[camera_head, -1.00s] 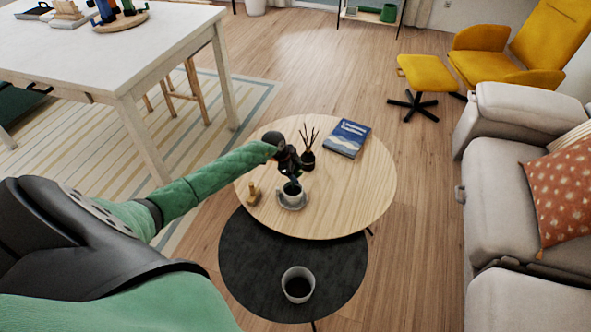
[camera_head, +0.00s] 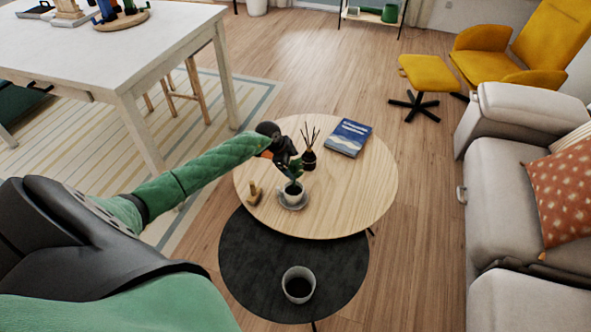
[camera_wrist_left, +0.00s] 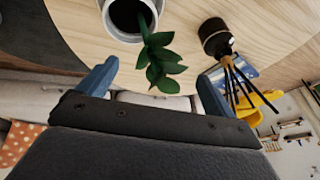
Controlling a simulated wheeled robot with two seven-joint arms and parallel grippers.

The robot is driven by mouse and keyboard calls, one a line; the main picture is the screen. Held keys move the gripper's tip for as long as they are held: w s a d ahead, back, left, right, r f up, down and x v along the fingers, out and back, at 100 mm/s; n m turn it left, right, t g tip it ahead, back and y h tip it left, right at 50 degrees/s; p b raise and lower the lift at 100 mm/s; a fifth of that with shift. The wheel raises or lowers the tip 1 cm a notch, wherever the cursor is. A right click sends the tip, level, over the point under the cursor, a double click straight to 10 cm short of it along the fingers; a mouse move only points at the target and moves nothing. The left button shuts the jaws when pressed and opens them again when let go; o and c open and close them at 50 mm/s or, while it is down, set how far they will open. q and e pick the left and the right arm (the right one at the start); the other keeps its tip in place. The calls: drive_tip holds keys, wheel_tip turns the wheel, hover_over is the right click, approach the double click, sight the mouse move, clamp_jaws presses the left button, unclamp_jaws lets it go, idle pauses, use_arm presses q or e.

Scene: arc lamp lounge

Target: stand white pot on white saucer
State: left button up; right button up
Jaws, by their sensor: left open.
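The white pot (camera_head: 293,196) holds dark soil and a small green plant. It stands upright on the pale saucer (camera_head: 290,206) at the front left of the round wooden table (camera_head: 345,185). In the left wrist view the pot (camera_wrist_left: 106,17) is at the top edge, partly cut off, with its leaves hanging toward the fingers. My left gripper (camera_head: 291,170) is just behind and above the pot, by the plant. In the left wrist view its blue fingertips (camera_wrist_left: 155,82) are apart, with no pot wall between them. My right gripper is in neither view.
A dark reed diffuser (camera_head: 308,160) stands close behind the gripper. A blue book (camera_head: 348,137) lies farther back, and a small wooden object (camera_head: 254,193) is left of the saucer. Another pale pot (camera_head: 298,284) stands on the lower black table (camera_head: 245,265). The wooden table's right side is clear.

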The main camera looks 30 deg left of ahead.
use_arm(q)
drive_tip(key=b+v, duration=0.1)
drive_tip(key=v, duration=0.6)
drive_tip(key=s+d+r+m+t+h, duration=0.15)
drive_tip(key=d+t+h, duration=0.35)
drive_tip(key=d, duration=1.2)
drive_tip(key=s+d+r+n+t+h, duration=0.1)
drive_tip(key=s+d+r+n+t, duration=0.25)
drive_tip(key=d+r+t, duration=0.4)
drive_tip(key=s+a+f+n+g+y, duration=0.2)
drive_tip(key=s+f+n+g+y, duration=0.45)
drive_tip(key=s+n+y, duration=0.65)
drive_tip(key=s+d+f+m+g+h, duration=0.1)
drive_tip(key=s+d+f+g+h, duration=0.1)
drive_tip(key=s, duration=0.9)
drive_tip(key=s+d+f+m+g+h, duration=0.2)
drive_tip(key=s+d+g, duration=0.4)
drive_tip(key=s, duration=0.6)
wheel_tip(320, 180, down, 2)
drive_tip(key=shift+s+d+f+m+h, duration=0.1)
drive_tip(key=shift+s+d+m+h, duration=0.35)
drive_tip(key=shift+d, duration=0.55)
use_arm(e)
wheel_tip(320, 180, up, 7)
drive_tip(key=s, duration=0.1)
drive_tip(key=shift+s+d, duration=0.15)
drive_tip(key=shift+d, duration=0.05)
